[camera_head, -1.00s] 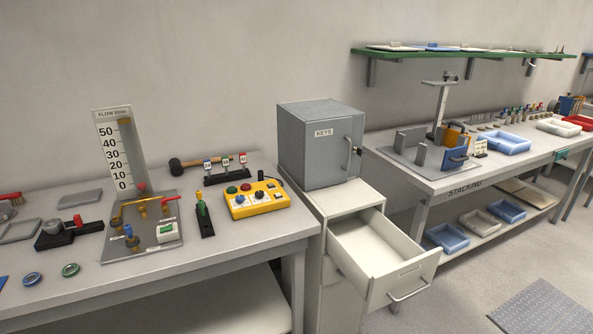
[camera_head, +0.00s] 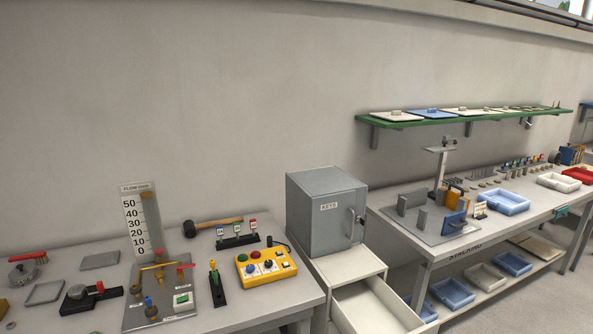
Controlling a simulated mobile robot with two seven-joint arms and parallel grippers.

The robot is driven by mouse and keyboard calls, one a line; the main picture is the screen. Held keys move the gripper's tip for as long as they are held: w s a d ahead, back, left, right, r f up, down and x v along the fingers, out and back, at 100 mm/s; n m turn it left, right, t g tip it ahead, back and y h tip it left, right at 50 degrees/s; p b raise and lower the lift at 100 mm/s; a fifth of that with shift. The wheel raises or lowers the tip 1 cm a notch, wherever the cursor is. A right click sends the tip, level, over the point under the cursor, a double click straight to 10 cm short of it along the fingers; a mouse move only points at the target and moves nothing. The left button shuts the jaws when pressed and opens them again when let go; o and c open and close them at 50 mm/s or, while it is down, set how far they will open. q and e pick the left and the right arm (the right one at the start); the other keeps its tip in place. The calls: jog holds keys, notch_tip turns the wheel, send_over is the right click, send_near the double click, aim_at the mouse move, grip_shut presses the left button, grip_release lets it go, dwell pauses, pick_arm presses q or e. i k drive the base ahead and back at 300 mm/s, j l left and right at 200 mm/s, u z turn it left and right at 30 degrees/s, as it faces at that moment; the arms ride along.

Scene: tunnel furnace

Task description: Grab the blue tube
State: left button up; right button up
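Neither of my grippers is in view. I cannot pick out a blue tube for certain. A row of small upright pieces with coloured tops (camera_head: 520,163) stands far back on the right-hand bench, too small to tell one by one. On the left bench, a grey flow panel (camera_head: 160,297) carries a tall tube (camera_head: 152,221) beside a number scale (camera_head: 134,224), and a small blue-topped fitting (camera_head: 148,302).
A grey key cabinet (camera_head: 323,222) stands on a white drawer unit (camera_head: 345,266) with its drawer (camera_head: 378,310) open between the benches. A yellow button box (camera_head: 266,268) and a hammer (camera_head: 213,226) lie left of it. A green shelf (camera_head: 465,117) hangs on the wall.

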aim_at(147, 299)
jog(key=i+j+u, duration=0.1)
jog(key=j+u, duration=0.15)
jog(key=i+j+u, duration=0.25)
jog(key=j, duration=0.15)
jog(key=j+u, duration=0.25)
jog(key=i+j, duration=0.1)
jog(key=j, duration=0.2)
jog(key=i+j, duration=0.1)
jog(key=j, duration=0.25)
jog(key=i+j+z, duration=0.1)
jog(key=j, duration=0.2)
